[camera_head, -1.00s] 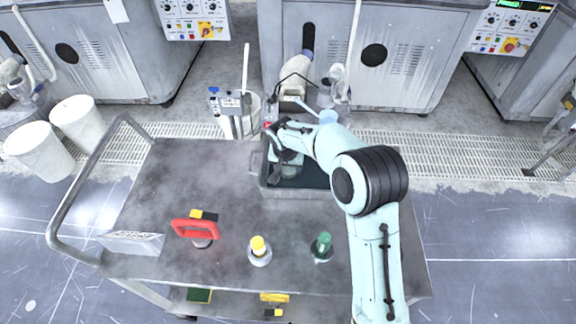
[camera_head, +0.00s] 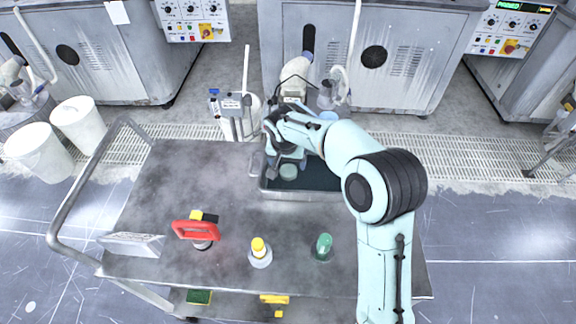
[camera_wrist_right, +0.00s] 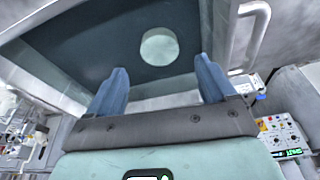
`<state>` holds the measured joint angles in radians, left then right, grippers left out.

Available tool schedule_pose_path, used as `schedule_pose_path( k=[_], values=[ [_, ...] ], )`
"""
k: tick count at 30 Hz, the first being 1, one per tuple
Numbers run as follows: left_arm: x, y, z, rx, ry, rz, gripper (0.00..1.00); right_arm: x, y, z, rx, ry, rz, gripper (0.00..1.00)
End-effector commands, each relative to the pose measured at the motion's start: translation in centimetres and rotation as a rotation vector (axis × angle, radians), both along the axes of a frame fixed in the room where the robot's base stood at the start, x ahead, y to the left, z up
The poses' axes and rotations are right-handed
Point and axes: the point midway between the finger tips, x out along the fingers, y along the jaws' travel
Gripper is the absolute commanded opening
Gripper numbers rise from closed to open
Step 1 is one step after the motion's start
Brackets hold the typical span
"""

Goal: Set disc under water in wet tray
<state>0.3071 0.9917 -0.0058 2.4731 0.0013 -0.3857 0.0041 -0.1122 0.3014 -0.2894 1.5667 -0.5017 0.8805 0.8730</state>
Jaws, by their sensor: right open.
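The wet tray (camera_head: 310,194) is a grey metal box with dark water inside, at the back of the cart top. The disc (camera_head: 289,171) is a small pale green round piece lying inside the tray, near its left end. It also shows in the right wrist view (camera_wrist_right: 159,46), lying flat and apart from the fingers. My right gripper (camera_head: 286,165) reaches in over the tray's left part. In the right wrist view its two blue fingers (camera_wrist_right: 158,80) are spread wide with nothing between them. My left gripper is in no view.
On the cart top (camera_head: 170,190) stand a red-handled tool (camera_head: 195,230), a yellow-capped bottle (camera_head: 260,253), a green-topped bottle (camera_head: 323,247) and a slanted plate (camera_head: 132,244). The cart's left middle is clear. Polishing machines (camera_head: 365,60) stand behind, and white bins (camera_head: 78,122) at left.

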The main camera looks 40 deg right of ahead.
Motion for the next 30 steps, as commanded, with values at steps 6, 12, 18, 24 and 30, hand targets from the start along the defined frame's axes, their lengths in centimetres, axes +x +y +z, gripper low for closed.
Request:
schedule_pose_path(
  k=[6, 12, 18, 24, 30],
  values=[
    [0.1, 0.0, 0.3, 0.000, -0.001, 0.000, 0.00, -0.8, 0.9, 4.5, 0.002, -0.005, -0.001, 0.84],
    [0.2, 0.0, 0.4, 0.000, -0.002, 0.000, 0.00, -1.2, 1.3, 6.4, 0.001, -0.001, -0.002, 0.84],
    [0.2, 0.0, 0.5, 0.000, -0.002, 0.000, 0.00, -1.3, 1.4, 6.7, 0.000, 0.001, -0.001, 0.84],
    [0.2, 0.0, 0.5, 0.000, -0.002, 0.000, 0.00, -1.3, 1.4, 6.7, 0.001, 0.000, -0.001, 0.84],
    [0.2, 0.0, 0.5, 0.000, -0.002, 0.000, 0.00, -1.3, 1.4, 6.6, 0.001, 0.000, -0.001, 0.84]
  ],
)
